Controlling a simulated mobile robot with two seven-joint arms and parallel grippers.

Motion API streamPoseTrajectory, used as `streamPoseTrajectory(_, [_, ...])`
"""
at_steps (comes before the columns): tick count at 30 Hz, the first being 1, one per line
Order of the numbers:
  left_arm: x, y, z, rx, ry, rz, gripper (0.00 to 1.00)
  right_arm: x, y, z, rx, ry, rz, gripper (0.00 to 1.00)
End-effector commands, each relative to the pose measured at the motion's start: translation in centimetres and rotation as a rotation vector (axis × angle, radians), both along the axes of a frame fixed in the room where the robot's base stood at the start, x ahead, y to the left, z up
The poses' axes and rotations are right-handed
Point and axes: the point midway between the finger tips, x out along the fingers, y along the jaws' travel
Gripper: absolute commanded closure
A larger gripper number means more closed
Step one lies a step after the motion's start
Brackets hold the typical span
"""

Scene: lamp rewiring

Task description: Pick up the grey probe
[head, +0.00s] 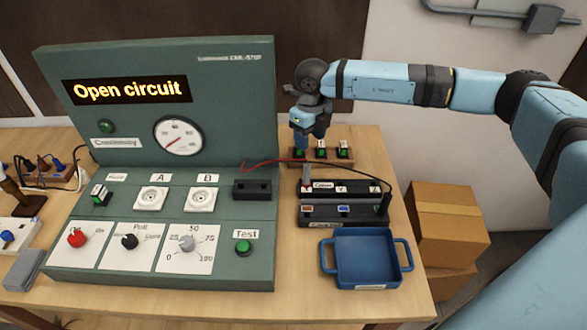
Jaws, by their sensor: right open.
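A thin red lead runs left from near the probe's top to the green panel. A thin dark cable arcs over the rack to its right end. My left gripper is not in view.
The green test panel (160,60) reads "Open circuit" and stands left of the rack. A blue two-handled tray (366,284) sits in front of the rack. Small green switches (321,150) on a wooden block stand behind it. Cardboard boxes (447,225) stand right of the table.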

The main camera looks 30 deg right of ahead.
Motion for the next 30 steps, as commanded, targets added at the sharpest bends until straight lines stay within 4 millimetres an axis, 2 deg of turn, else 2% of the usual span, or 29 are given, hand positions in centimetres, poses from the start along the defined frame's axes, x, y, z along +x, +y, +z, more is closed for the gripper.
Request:
streamPoseTrajectory(4, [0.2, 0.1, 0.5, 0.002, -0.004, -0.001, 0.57, 0.0, -0.1, -1.7, -0.003, 0.003, -0.001, 0.48])
streamPoseTrajectory(12, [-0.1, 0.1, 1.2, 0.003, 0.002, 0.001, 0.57, 0.0, 0.0, -6.8, 0.000, 0.002, 0.000, 0.48])
streamPoseTrajectory(20, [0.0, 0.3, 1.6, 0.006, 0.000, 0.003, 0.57, 0.1, 0.1, -8.8, 0.001, 0.001, 0.000, 0.48])
streamPoseTrajectory(25, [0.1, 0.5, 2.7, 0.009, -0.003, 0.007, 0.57, 0.4, 0.2, -11.2, 0.000, 0.003, 0.001, 0.48])
streamPoseTrajectory(30, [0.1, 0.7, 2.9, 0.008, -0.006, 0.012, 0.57, 0.4, 0.1, -13.3, 0.001, 0.000, 0.000, 0.48])
